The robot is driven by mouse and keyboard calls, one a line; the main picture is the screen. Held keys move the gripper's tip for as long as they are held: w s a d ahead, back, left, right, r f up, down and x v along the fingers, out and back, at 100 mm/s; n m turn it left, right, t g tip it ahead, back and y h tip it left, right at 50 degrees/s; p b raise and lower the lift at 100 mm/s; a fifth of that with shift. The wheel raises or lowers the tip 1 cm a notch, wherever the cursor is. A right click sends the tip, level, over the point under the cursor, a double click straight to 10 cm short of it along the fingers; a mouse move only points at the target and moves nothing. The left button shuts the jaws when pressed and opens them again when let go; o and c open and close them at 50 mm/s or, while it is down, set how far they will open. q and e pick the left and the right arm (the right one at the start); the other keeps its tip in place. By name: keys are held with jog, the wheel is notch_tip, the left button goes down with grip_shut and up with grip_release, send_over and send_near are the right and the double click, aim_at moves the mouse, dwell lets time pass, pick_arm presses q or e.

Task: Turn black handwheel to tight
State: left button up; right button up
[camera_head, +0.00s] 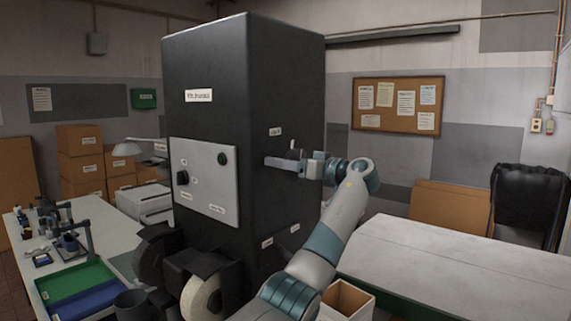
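A tall black machine cabinet (245,90) stands in the middle. My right arm rises from the bottom centre and bends left at the wrist. My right gripper (282,163) lies against or close to the cabinet's right side, below a small white label (275,131). A small dark piece shows at its fingers. I cannot tell whether this is the black handwheel or whether the fingers are closed on it. My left gripper is out of view.
Dark round housings with a pale wheel (200,298) stick out at the cabinet's foot. A white bench (460,265) is at right, with an open box (346,300) near its front end. A left table holds a green tray (75,282) and a blue tray (90,302).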

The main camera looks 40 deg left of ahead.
dwell(0.3)
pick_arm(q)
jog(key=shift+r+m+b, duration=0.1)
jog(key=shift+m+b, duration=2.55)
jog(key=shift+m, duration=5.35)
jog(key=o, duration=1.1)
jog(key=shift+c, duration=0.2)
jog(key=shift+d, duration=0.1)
